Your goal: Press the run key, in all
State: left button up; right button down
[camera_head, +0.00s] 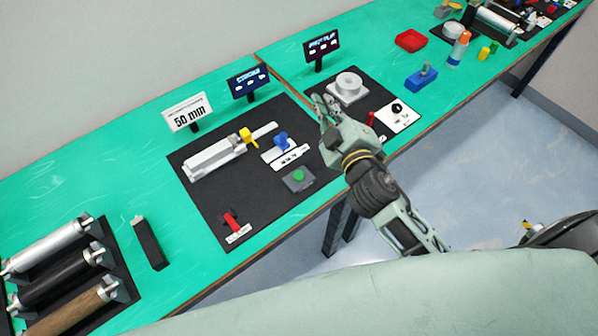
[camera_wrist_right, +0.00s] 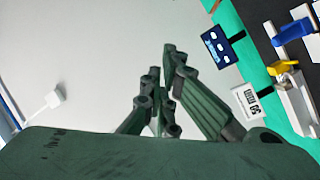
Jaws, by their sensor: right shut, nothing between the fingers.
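No readable label marks a run key. A green button (camera_head: 299,175) sits on a small grey box at the front of the black mat (camera_head: 215,205), and nothing touches it. A blue knob (camera_head: 281,139) stands on a white labelled plate behind it; it also shows in the right wrist view (camera_wrist_right: 291,32). A red switch (camera_head: 231,221) is at the mat's front left. My right gripper (camera_head: 322,106) is shut and empty, above the area between the two black mats, beside the white round dial (camera_head: 348,85). In the right wrist view its fingers (camera_wrist_right: 164,95) point away from the bench.
A silver slide device with a yellow part (camera_head: 215,158) lies on the mat. A 50 mm sign (camera_head: 187,113) and two dark displays (camera_head: 248,83) (camera_head: 321,45) stand behind. Rollers (camera_head: 50,248) lie at left. A blue block (camera_head: 421,78) and red tray (camera_head: 410,40) are at right.

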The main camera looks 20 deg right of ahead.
jog(key=w+a+r+n+t+y, duration=0.2)
jog(key=a+r+n+y, duration=0.6)
jog(key=n, duration=0.2)
jog(key=s+a+f+n+g+y, duration=0.1)
jog(key=a+f+n+g+y, duration=0.1)
jog(key=a+n+g+y, duration=0.65)
jog(key=n+g+h, duration=0.6)
jog(key=n+h, duration=0.2)
jog(key=n, duration=0.2)
send_over(299, 176)
jog(key=w, duration=0.2)
notch_tip(299, 176, down, 14)
jog(key=shift+d+p, duration=0.3)
jog(key=shift+d, duration=0.1)
jog(key=shift+w+f+t, duration=0.1)
jog(key=shift+t, duration=0.15)
notch_tip(299, 176, down, 8)
jog(key=b, duration=0.6)
jog(key=shift+f+b, duration=0.1)
jog(key=shift+b, duration=0.2)
jog(key=shift+f, duration=0.25)
